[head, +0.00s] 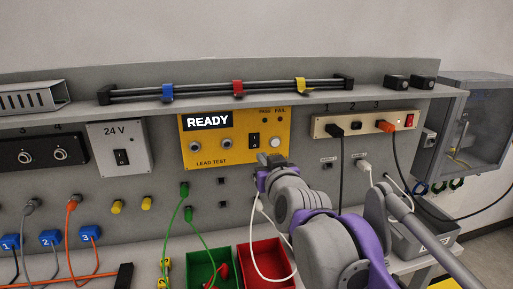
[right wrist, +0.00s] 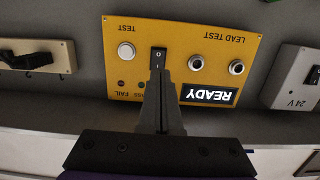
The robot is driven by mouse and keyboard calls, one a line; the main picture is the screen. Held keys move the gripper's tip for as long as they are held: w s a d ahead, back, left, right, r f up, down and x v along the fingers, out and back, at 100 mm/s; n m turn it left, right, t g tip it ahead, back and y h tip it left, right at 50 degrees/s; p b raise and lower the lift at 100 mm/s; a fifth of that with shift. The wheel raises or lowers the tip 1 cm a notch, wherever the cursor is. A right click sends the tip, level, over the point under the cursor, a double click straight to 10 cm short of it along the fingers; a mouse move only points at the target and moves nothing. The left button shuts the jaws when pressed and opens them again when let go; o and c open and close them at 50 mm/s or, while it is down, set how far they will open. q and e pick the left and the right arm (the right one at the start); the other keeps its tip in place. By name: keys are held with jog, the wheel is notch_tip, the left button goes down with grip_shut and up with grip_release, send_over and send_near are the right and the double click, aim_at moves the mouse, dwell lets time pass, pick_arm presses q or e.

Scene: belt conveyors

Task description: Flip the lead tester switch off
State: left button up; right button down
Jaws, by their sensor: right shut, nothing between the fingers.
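The lead tester is a yellow panel (head: 196,145) on the back wall, with a lit READY display (head: 208,121), two round sockets and a white TEST button (head: 275,142). Its black rocker switch (head: 254,141) sits left of the button. In the right wrist view the panel (right wrist: 205,40) is upside down and the switch (right wrist: 158,57) shows a 0 mark at its upper end in the picture. My right gripper (head: 265,165) is shut and empty, just below the switch in the head view. In the right wrist view its fingertips (right wrist: 158,78) overlap the switch's near end; contact cannot be told. My left gripper is not in view.
A 24 V box (head: 104,158) with its own switch is at left. A power strip (head: 355,123) with plugged cords is at right. Green leads (head: 183,205) hang below the tester. Green (head: 197,262) and red (head: 256,260) bins stand on the bench. A shelf (head: 130,113) juts out above.

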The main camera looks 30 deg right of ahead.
aim_at(254, 145)
jog(key=x, duration=0.7)
jog(key=shift+w+d+p, duration=0.15)
jog(key=shift+w+p, duration=0.15)
jog(key=shift+p, duration=0.1)
